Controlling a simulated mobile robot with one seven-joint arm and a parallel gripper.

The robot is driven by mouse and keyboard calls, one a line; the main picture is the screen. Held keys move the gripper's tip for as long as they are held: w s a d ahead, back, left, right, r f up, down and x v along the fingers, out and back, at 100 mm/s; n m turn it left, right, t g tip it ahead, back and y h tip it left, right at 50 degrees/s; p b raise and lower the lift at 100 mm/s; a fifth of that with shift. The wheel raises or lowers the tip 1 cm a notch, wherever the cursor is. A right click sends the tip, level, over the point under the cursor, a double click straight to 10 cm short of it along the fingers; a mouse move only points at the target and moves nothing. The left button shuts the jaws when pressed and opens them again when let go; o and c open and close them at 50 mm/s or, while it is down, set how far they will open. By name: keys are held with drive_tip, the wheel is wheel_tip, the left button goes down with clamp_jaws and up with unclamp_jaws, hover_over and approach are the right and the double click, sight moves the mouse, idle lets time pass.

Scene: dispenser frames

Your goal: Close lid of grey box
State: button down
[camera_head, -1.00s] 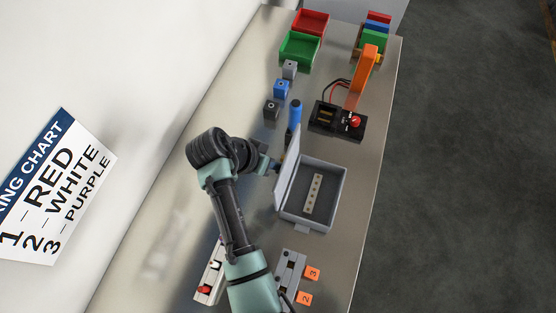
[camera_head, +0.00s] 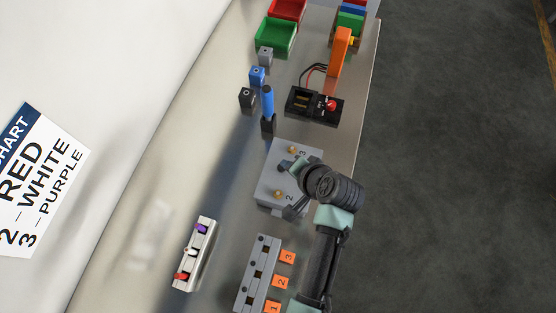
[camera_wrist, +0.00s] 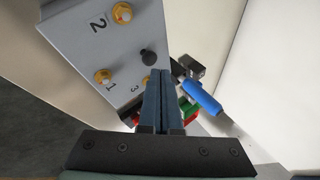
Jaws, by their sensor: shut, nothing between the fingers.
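The grey box (camera_head: 264,206) stands on the table in the head view, with its lid (camera_head: 268,170) lying flat over the top. The lid also fills the upper left of the wrist view (camera_wrist: 75,45). It carries brass posts marked 1, 2 and 3 and a dark round knob (camera_wrist: 148,57). My gripper (camera_head: 286,167) is over the lid, and its closed fingers (camera_wrist: 157,76) point towards the knob with nothing between them. I cannot tell whether the fingertips touch the lid. My arm hides the right side of the box.
A blue-handled tool (camera_head: 267,102) stands upright in a dark holder just behind the box. A black device (camera_head: 313,105) with a red button is behind it to the right. In front are a grey slotted block (camera_head: 256,274) and a white rail (camera_head: 193,255). Bins are at the far end.

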drive_tip(key=f+y+b, duration=0.1)
drive_tip(key=d+f+t+y+b, duration=0.1)
drive_tip(key=b, duration=0.1)
drive_tip(key=d+f+m+y+b, duration=0.1)
drive_tip(key=b, duration=0.1)
drive_tip(key=shift+s+d+f, duration=0.2)
drive_tip(key=shift+s+f, duration=0.1)
drive_tip(key=shift+s, duration=0.05)
drive_tip(key=shift+s+d+f+m+t+y+b, duration=0.1)
drive_tip(key=shift+d+f+m+t+y+b, duration=0.1)
drive_tip(key=shift+f+t+y+b, duration=0.35)
drive_tip(key=shift+s+d+f+m+t+y+b, duration=0.1)
drive_tip(key=shift+d+f+t+y+b, duration=0.2)
drive_tip(key=shift+b, duration=0.4)
drive_tip(key=shift+d+f+b, duration=0.1)
drive_tip(key=shift+f+b, duration=0.25)
drive_tip(key=shift+b, duration=0.35)
drive_tip(key=shift+s+f, duration=0.1)
